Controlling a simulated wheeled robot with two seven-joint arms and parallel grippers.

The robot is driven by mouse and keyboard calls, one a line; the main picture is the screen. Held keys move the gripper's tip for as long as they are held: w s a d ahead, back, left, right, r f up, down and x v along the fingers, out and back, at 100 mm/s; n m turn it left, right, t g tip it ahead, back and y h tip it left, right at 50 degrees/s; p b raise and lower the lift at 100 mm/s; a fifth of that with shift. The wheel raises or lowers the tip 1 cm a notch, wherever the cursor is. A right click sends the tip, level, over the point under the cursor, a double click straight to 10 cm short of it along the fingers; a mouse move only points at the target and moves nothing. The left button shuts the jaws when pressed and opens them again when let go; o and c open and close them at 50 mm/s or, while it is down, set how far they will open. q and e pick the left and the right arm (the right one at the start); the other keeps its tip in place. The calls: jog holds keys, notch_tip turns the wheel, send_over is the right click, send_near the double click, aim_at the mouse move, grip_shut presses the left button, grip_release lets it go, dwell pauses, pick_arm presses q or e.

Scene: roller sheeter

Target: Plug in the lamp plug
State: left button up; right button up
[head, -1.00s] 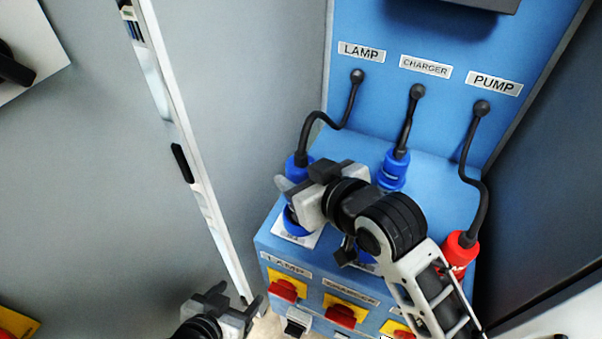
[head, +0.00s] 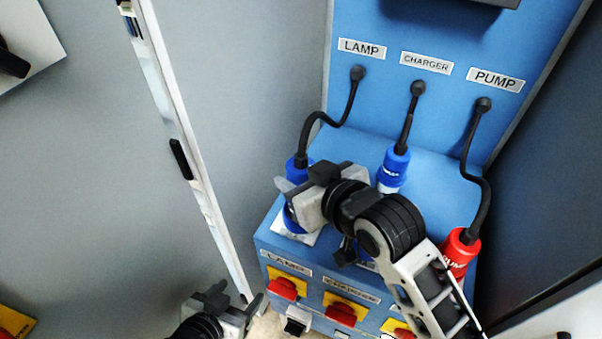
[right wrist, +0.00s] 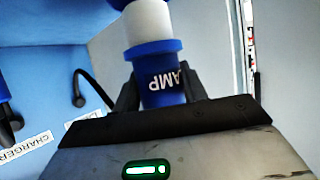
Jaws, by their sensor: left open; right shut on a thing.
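The blue lamp plug (head: 297,168) hangs on a black cable from under the LAMP label (head: 361,49). My right gripper (head: 292,197) is shut on it; in the right wrist view the plug (right wrist: 162,88) sits between the fingers with its lettering showing. The lamp socket (head: 294,233), with a blue ring and white base, is directly below the gripper on the blue box. The gripper hides most of the plug's lower part, so I cannot tell how far the plug is in the socket. My left gripper (head: 236,305) is open and empty at the bottom, left of the box.
The blue charger plug (head: 393,167) and red pump plug (head: 460,249) stand to the right on black cables. Red rotary switches (head: 284,288) on yellow plates line the box front. A grey wall and metal strip (head: 180,140) bound the left side.

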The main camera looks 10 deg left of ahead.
pick_arm(q)
jog(key=shift+f+b, duration=0.7)
jog(key=shift+b, duration=0.35)
pick_arm(e)
jog(key=shift+f, duration=2.05)
jog(key=o, duration=1.2)
jog(key=shift+o, duration=0.2)
jog(key=shift+f, duration=0.1)
